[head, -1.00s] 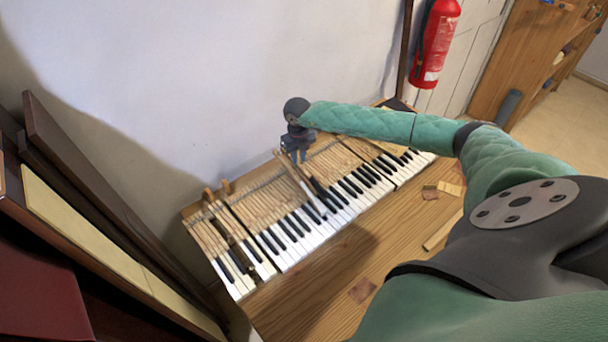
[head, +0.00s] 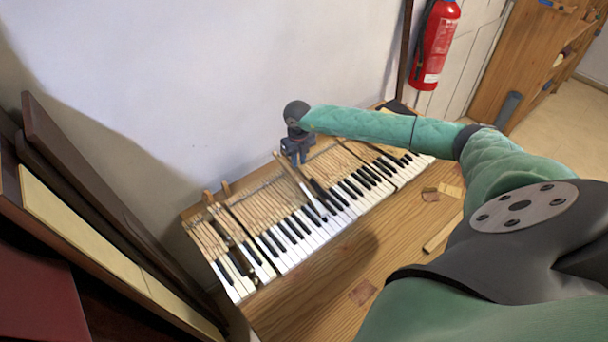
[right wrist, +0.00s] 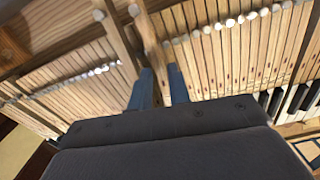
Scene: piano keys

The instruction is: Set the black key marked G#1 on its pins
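My right gripper (head: 297,160) is over the rear wooden part of the keyboard, pointing down. In the right wrist view its two blue fingers (right wrist: 162,88) stand close on either side of a raised wooden key stick (right wrist: 150,38). In the head view a dark key top (head: 322,190), in line with the gripper, stands above the neighbouring keys; it looks like the black key in my grip. I cannot read its G#1 mark. The pins beneath it are hidden. My left gripper is not in view.
Another raised wooden stick (right wrist: 117,38) lies close to the left of the fingers, also seen in the head view (head: 287,166). White and black keys (head: 300,230) run along the bench (head: 330,275). Wooden pieces lie at right. The wall is close behind.

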